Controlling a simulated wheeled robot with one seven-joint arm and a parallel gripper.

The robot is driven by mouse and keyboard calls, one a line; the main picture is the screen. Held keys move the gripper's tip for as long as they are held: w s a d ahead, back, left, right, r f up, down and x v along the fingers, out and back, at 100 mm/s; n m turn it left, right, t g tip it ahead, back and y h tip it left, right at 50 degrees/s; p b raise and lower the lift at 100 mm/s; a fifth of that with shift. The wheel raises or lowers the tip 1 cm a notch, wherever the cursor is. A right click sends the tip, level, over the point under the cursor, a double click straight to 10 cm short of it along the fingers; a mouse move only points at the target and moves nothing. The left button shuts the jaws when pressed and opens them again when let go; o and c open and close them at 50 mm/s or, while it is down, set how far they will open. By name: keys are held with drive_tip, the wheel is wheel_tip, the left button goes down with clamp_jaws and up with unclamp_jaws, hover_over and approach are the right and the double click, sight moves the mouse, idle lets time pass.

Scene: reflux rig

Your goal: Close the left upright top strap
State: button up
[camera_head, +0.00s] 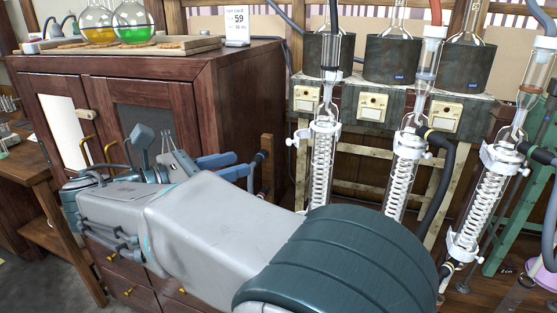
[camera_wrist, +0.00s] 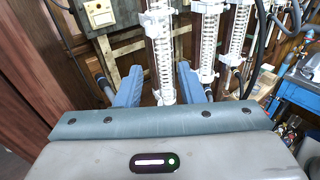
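The left upright is a clear glass condenser (camera_head: 322,165) with a coiled inner tube, standing below a black flask holder. A white collar with a side knob (camera_head: 299,138) sits at its top; I cannot tell whether its strap is open or closed. In the wrist view the condenser (camera_wrist: 162,58) runs down between my fingers, with the white collar (camera_wrist: 157,18) above the fingertips. My gripper (camera_head: 243,163) has blue fingers, spread apart and empty, left of the condenser in the head view. The open gripper (camera_wrist: 160,70) also shows in the wrist view. The condenser's lower end is hidden by my arm in the head view.
Two more condensers (camera_head: 403,180) (camera_head: 480,205) stand to the right, with dark hoses. Black flask holders (camera_head: 328,55) sit on a shelf above. A wooden cabinet (camera_head: 150,110) stands left, bearing a tray with yellow and green flasks. A wooden frame stands behind the condensers.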

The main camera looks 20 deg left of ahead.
sight(298, 138)
drive_tip(key=b+x, duration=0.1)
drive_tip(key=x, duration=1)
drive_tip(key=shift+w+a+r+n+t, duration=0.2)
drive_tip(key=shift+w+r+n+t, duration=0.15)
drive_tip(key=shift+w, duration=0.2)
clamp_jaws()
